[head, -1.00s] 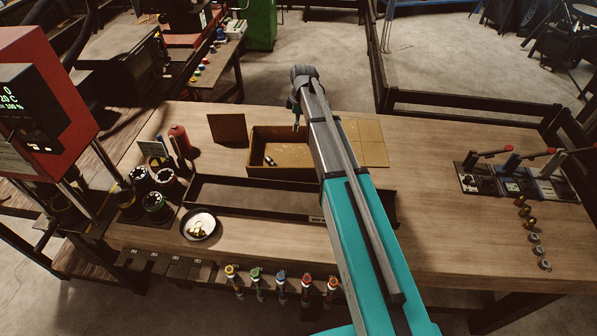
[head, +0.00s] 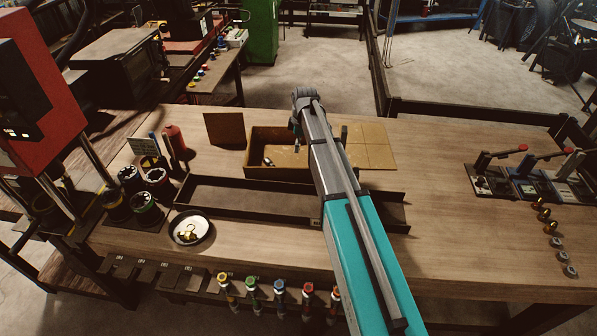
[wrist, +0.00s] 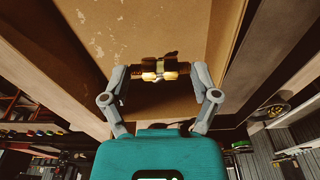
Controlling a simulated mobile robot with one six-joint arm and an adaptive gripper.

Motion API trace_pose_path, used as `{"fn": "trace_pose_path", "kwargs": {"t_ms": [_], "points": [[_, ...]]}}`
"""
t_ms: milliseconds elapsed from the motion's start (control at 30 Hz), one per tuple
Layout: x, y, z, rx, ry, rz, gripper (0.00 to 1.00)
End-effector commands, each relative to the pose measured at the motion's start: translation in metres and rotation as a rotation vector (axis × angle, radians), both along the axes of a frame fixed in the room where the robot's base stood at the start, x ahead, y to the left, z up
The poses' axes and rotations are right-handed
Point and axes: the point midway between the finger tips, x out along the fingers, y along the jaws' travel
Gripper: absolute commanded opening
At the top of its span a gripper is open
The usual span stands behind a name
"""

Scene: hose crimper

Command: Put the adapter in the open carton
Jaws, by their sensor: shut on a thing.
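The adapter (wrist: 158,68), a small brass and dark brown fitting, lies crosswise between the fingertips of my gripper (wrist: 160,75) in the wrist view. My gripper is shut on it. Brown card of the open carton (wrist: 140,30) fills the view behind it, so the adapter appears above the carton; the height gap cannot be told. In the head view the open carton (head: 265,173) stands on the bench, partly covered by my arm. The adapter and fingertips are hidden there behind my arm. A small fitting (head: 268,161) lies inside the carton at its left.
A long dark tray (head: 250,195) lies in front of the carton. An upright brown panel (head: 224,129) is behind.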

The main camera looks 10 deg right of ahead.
Motion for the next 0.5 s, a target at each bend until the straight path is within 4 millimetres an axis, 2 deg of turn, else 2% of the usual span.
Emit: {"fn": "trace_pose_path", "kwargs": {"t_ms": [267,500], "points": [[0.0,-0.001,0.0,0.0,0.0,-0.001,0.26],[0.0,-0.001,-0.014,0.0,0.0,-0.001,0.26]]}}
